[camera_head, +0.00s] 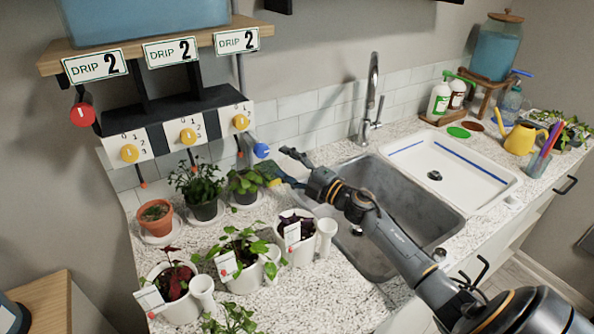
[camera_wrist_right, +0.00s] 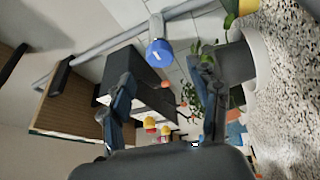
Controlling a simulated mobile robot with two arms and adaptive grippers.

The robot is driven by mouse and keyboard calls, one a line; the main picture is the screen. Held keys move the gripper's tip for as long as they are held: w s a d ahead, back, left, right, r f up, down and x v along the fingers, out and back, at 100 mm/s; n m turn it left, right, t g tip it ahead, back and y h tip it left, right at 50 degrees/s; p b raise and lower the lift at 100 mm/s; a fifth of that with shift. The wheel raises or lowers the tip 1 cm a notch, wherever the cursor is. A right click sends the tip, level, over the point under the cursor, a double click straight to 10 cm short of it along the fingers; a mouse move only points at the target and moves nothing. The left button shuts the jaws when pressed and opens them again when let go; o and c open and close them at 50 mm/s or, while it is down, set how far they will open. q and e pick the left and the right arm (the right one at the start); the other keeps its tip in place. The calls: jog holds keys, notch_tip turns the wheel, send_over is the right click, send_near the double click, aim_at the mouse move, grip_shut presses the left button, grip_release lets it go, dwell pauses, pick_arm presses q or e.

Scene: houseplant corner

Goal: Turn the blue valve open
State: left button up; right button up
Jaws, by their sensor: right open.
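The blue valve (camera_head: 261,150) is a round knob with a pale mark, on a grey pipe at the right end of the dark drip rack. It also shows in the right wrist view (camera_wrist_right: 160,52), ahead of the fingers and roughly between their directions. My right gripper (camera_head: 278,163) is open and empty, its fingers spread just right of the valve in the head view. In the right wrist view, the gripper (camera_wrist_right: 166,85) has one finger on each side, and I see no contact with the valve. My left gripper is not in view.
Yellow dials (camera_head: 188,136) sit on the rack left of the valve, with a red knob (camera_head: 82,115) at its far left. Potted plants (camera_head: 243,184) crowd the counter below and left of my gripper. A sink (camera_head: 400,200) lies under my right arm, with a tall faucet (camera_head: 372,95) behind.

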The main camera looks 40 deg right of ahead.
jog(key=v, duration=0.4)
jog(key=shift+r, duration=0.1)
dwell(0.4)
